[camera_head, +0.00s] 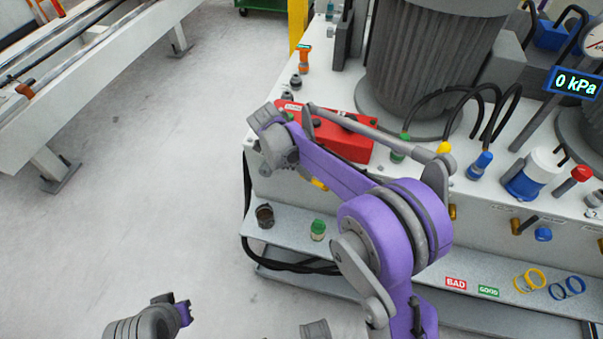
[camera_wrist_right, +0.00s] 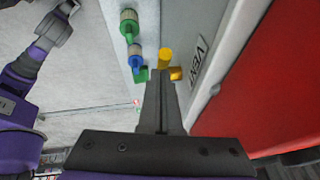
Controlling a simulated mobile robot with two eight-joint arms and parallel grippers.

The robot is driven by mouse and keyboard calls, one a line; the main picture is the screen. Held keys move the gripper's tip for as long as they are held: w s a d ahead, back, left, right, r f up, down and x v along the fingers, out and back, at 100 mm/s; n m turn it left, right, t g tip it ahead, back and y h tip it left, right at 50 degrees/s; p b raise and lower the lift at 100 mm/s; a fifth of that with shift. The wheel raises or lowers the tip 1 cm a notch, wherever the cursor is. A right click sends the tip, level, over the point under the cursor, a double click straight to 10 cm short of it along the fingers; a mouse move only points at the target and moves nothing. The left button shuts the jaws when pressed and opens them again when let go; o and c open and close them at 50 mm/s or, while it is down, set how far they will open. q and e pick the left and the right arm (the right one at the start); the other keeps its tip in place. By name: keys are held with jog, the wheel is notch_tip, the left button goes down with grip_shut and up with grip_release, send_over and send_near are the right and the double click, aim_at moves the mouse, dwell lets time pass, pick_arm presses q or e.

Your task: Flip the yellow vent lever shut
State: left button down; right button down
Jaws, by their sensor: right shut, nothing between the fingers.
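The yellow vent lever (camera_wrist_right: 165,57) shows in the right wrist view, just beyond my fingertips, beside a brass fitting (camera_wrist_right: 176,73) and a VENT label (camera_wrist_right: 198,60). In the head view, a yellow piece (camera_head: 320,184) at the cabinet's front edge, mostly behind my right arm, looks like the same lever. My right gripper (camera_wrist_right: 160,78) is shut and empty, its fingertips overlapping the lever's lower end in the picture. I cannot tell whether they touch. In the head view its fingers are hidden by my arm. My left wrist (camera_head: 150,320) shows at the bottom left; its fingers are unclear.
A red box (camera_head: 345,140) lies on the white cabinet top close to my right arm. A shelf (camera_head: 285,232) below carries a dark cup (camera_head: 265,215) and a green-capped bottle (camera_head: 318,229). Hoses and a gauge reading 0 kPa (camera_head: 575,84) stand at right.

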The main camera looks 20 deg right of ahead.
pick_arm(q)
jog(key=shift+w+a+f+b, duration=0.15)
jog(key=shift+a+f+b, duration=0.1)
jog(key=shift+f+b, duration=0.1)
pick_arm(e)
jog(key=f, duration=0.1)
jog(key=a+f, duration=0.1)
jog(key=w, duration=0.1)
jog(key=shift+a+f, duration=0.25)
jog(key=shift+f, duration=0.15)
jog(key=shift+a+f, duration=0.1)
jog(key=shift+f, duration=0.05)
pick_arm(q)
jog(key=shift+r, duration=0.1)
